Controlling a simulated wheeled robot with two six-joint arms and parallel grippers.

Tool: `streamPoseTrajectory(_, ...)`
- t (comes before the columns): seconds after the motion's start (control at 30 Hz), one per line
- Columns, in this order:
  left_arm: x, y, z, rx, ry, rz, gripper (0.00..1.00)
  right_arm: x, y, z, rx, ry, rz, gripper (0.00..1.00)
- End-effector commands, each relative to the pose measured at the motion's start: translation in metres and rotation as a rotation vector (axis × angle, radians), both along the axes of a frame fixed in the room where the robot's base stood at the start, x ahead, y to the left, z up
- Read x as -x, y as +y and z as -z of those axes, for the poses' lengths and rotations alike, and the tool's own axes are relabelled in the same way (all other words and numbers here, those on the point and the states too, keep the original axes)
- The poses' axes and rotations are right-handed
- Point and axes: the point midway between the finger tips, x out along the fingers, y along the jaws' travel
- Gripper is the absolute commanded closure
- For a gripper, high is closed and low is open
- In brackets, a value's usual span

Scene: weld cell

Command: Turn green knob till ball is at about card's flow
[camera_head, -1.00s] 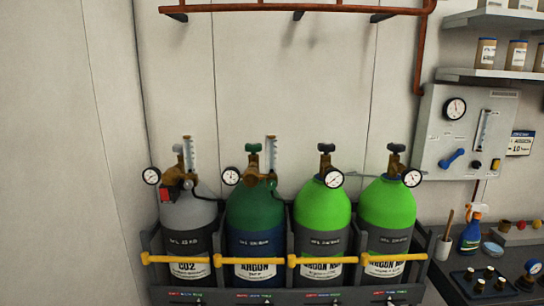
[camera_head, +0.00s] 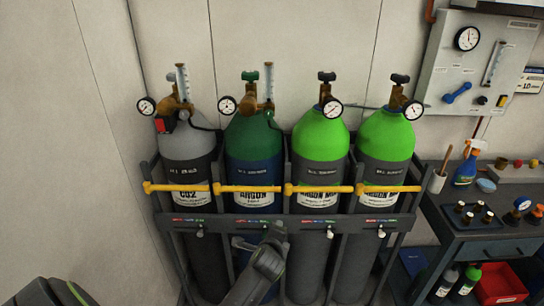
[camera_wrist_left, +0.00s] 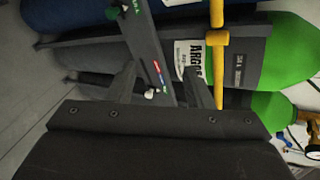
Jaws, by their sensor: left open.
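The green knob (camera_head: 250,76) tops the brass regulator of the dark green argon cylinder (camera_head: 247,140), second from left. A clear flow tube (camera_head: 269,82) stands upright beside it; its ball is too small to make out. A card (camera_head: 531,80) hangs at the far right edge, partly cut off, its text too small to read surely. My left gripper (camera_head: 262,236) is low in front of the rack, well below the knob and apart from it. In the left wrist view it is open and empty (camera_wrist_left: 165,88), facing the rack's lower bar. My right gripper is not in view.
The rack (camera_head: 300,228) with a yellow bar (camera_head: 272,189) holds a grey CO2 cylinder (camera_head: 186,145) and two bright green-topped cylinders (camera_head: 320,140). Gauges jut out beside the regulators. A wall panel (camera_head: 480,60) and a bench (camera_head: 500,225) stand right. The wall above the cylinders is clear.

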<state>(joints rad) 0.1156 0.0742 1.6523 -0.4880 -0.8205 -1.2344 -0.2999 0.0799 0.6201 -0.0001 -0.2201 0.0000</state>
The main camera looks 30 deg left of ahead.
Motion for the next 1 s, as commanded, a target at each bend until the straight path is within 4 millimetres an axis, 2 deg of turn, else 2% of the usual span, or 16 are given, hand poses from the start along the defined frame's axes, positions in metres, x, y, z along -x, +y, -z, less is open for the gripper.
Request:
streamPoseTrajectory(0.03, -0.011, 0.0, -0.048, -0.088, -0.048, 0.019, 0.53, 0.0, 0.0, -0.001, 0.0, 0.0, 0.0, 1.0)
streamPoseTrajectory(0.07, -0.015, 0.0, -0.074, -0.145, -0.066, 0.027, 0.53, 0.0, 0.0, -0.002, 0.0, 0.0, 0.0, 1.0)
streamPoseTrajectory(0.1, -0.017, 0.001, -0.108, -0.219, -0.091, 0.032, 0.53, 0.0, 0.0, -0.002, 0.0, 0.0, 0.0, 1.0)
streamPoseTrajectory(0.2, -0.013, 0.004, -0.184, -0.386, -0.141, 0.024, 0.53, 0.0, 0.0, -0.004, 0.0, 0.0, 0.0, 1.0)
streamPoseTrajectory(0.3, 0.0, 0.007, -0.241, -0.512, -0.171, -0.001, 0.53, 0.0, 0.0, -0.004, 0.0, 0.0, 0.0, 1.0)
streamPoseTrajectory(0.4, 0.013, 0.01, -0.278, -0.593, -0.186, -0.029, 0.53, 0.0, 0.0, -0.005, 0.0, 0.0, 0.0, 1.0)
streamPoseTrajectory(0.5, 0.021, 0.011, -0.297, -0.637, -0.191, -0.046, 0.53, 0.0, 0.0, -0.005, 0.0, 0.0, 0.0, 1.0)
streamPoseTrajectory(0.67, 0.019, 0.016, -0.304, -0.655, -0.188, -0.051, 0.53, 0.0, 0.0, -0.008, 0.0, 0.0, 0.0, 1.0)
streamPoseTrajectory(1.0, -0.026, 0.048, -0.306, -0.658, -0.188, -0.052, 0.53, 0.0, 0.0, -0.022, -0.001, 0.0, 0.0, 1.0)
